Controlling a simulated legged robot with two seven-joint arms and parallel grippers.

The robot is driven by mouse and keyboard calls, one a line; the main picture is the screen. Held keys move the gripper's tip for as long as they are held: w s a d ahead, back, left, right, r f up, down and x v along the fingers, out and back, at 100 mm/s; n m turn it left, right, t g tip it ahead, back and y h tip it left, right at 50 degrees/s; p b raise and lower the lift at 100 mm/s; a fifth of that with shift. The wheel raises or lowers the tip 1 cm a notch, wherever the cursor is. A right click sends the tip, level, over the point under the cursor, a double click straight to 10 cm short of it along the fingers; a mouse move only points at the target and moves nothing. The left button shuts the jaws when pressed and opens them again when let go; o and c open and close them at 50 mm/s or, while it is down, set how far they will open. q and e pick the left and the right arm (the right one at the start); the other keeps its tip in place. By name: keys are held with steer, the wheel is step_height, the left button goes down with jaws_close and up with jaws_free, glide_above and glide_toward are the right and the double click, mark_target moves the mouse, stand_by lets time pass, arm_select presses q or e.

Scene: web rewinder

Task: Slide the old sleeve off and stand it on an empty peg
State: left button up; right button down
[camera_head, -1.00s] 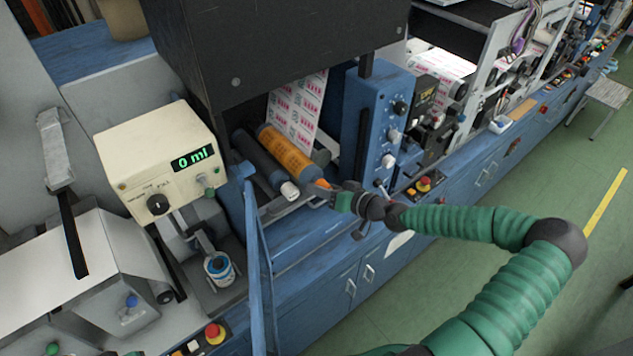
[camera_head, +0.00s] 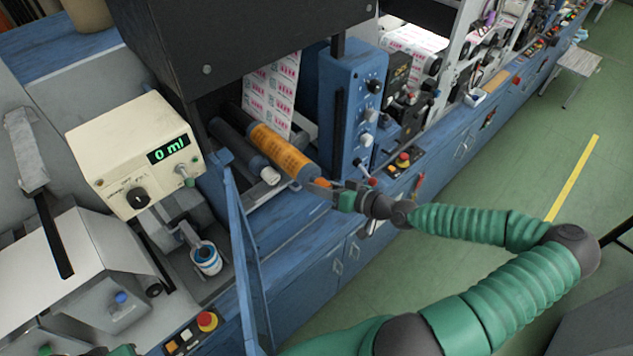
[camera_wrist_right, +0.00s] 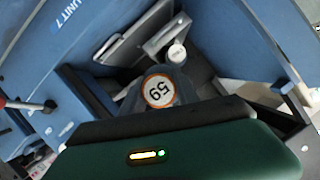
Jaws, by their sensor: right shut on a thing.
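The old sleeve (camera_head: 280,149) is an orange tube with dark print, lying tilted in the machine bay and sticking out toward the front right. Its far end is at the printed web, and how much of a shaft is inside it is hidden. My right gripper (camera_head: 322,187) is shut at the sleeve's near end, with grey and orange parts showing between the jaws. In the right wrist view a round white face marked 59 with an orange ring (camera_wrist_right: 159,91) shows just beyond the gripper body. No empty peg can be made out.
A dark roller with a white end (camera_head: 270,176) lies beside the sleeve. A blue control column (camera_head: 350,105) stands close on the right. A blue upright panel (camera_head: 246,250) and a cream meter reading 0 ml (camera_head: 135,155) are on the left.

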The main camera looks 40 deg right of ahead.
steer(key=shift+c, duration=1)
jaws_free()
